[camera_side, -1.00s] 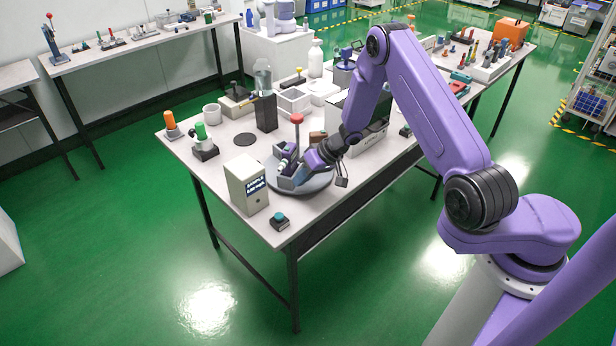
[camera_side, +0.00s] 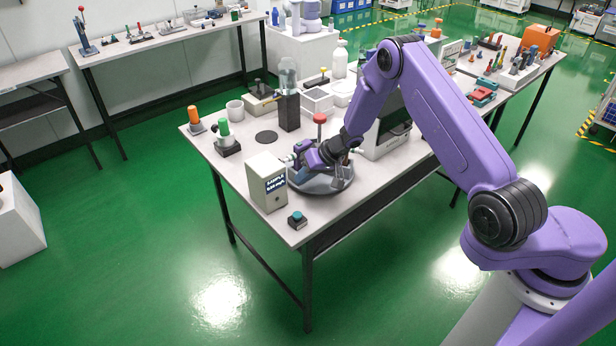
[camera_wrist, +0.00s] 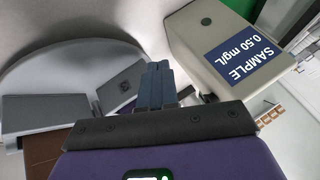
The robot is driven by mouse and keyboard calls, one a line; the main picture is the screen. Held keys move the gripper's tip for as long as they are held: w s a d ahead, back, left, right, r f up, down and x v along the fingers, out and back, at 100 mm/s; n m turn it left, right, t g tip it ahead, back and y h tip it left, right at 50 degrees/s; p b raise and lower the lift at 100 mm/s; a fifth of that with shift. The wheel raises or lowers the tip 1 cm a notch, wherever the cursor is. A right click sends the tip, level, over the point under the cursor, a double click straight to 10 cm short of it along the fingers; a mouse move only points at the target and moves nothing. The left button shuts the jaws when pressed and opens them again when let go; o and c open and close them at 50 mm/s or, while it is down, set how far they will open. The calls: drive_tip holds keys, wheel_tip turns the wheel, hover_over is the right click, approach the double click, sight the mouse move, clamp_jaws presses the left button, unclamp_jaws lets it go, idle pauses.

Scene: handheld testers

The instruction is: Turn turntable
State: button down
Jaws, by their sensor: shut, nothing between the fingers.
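The turntable (camera_side: 322,188) is a round grey disc near the front of the white-topped table. In the wrist view its pale disc (camera_wrist: 60,52) fills the upper left and carries grey box-like dividers (camera_wrist: 122,85) and a brown block (camera_wrist: 42,150). My gripper (camera_side: 292,158) is over the left rear part of the turntable, and my wrist hides part of the disc. Whether the fingers touch a divider I cannot tell.
A beige tester box (camera_side: 267,182) reading "SAMPLE 0.50 mg/L" stands close left of the turntable; it is also near the fingers in the wrist view (camera_wrist: 215,42). A teal-button box (camera_side: 297,220) is in front. A red-topped post (camera_side: 319,119) and dark stand (camera_side: 289,112) are behind.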

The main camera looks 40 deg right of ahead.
drive_tip(key=shift+w+a+r+m, duration=0.1)
drive_tip(key=shift+w+a+m, duration=0.05)
drive_tip(key=shift+w+m, duration=0.2)
idle(0.4)
drive_tip(key=shift+r, duration=0.1)
drive_tip(key=shift+s+a+r, duration=0.15)
drive_tip(key=shift+a+r, duration=0.05)
drive_tip(key=shift+r, duration=0.1)
drive_tip(key=s+a+r+n+g+y, duration=0.2)
drive_tip(key=s+a+r+n, duration=0.3)
drive_tip(key=a+r, duration=0.9)
drive_tip(key=s+a+r+n+g, duration=0.3)
drive_tip(key=s+r+n+g, duration=0.15)
drive_tip(key=s, duration=0.65)
drive_tip(key=s+d+r+n+h, duration=0.2)
drive_tip(key=s+d+n+h, duration=0.1)
drive_tip(key=s+d, duration=0.6)
drive_tip(key=s+d+r+n+h, duration=0.2)
drive_tip(key=s+d, duration=0.7)
drive_tip(key=s, duration=0.6)
drive_tip(key=shift+s+d+r+n+h, duration=0.3)
drive_tip(key=shift+s+n+h, duration=0.1)
drive_tip(key=shift+n, duration=0.1)
